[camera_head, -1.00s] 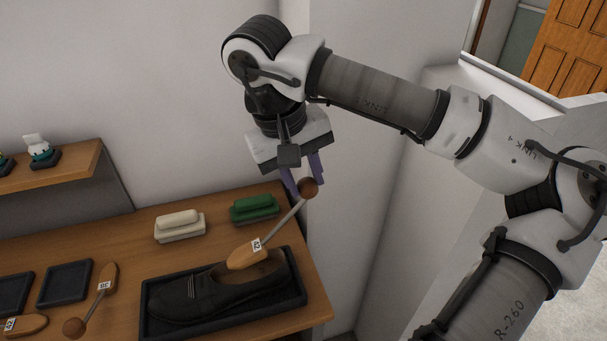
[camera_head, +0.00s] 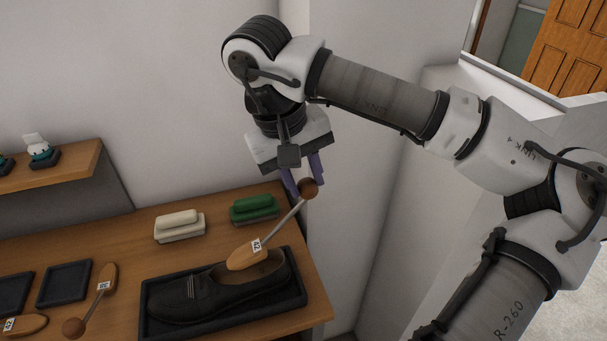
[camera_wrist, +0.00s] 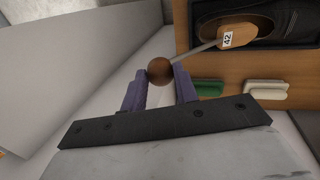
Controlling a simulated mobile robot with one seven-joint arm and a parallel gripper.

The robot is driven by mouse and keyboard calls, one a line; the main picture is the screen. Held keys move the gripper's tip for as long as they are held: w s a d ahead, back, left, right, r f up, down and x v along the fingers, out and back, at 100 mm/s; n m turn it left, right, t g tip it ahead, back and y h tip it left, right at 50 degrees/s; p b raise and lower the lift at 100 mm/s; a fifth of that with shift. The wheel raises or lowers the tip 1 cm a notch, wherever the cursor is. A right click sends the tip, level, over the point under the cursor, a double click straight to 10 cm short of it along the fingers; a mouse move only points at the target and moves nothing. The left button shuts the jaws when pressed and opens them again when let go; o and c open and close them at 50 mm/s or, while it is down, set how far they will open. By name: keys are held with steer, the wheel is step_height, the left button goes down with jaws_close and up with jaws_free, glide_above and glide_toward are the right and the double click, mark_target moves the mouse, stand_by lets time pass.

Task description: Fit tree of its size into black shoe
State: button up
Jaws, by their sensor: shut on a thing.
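The black shoe (camera_head: 215,301) lies in a dark tray (camera_head: 303,300) on the wooden bench, toe to the left, opening to the right. My gripper (camera_head: 306,184) is shut on the ball knob of a shoe tree (camera_head: 249,254) labelled 42. The tree slants down to the left, its wooden toe block over the shoe's opening; I cannot tell whether it touches the shoe. In the wrist view the knob (camera_wrist: 160,71) sits between the purple fingers, with the 42 block (camera_wrist: 238,37) at the shoe's opening. Two other trees lie at left, one (camera_head: 106,277) beside an empty tray, another (camera_head: 24,325) at the edge.
A white brush (camera_head: 180,226) and a green brush (camera_head: 254,209) lie behind the shoe tray. An empty dark tray (camera_head: 64,283) is at left. A shelf (camera_head: 50,168) with small figures is on the wall at upper left. The wall is close behind the bench.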

mark_target(303, 201)
steer(key=shift+f+b, duration=2.15)
steer(key=shift+f, duration=0.7)
steer(key=shift+s+a+f+y+b, duration=0.1)
steer(key=shift+a+f+y+b, duration=0.15)
steer(key=shift+f+b, duration=0.35)
steer(key=shift+s+a+f+y+b, duration=0.15)
steer(key=shift+f+y+b, duration=0.15)
steer(key=shift+f, duration=0.35)
steer(key=shift+w, duration=0.1)
steer(key=shift+a+f, duration=0.1)
steer(key=shift+f, duration=0.05)
steer(key=shift+s+a+f+g+y+b, duration=0.2)
steer(key=shift+a+f+g+y+b, duration=0.1)
steer(key=shift+a+f+y+b, duration=0.4)
steer(key=shift+f+h, duration=0.15)
steer(key=shift+h, duration=0.1)
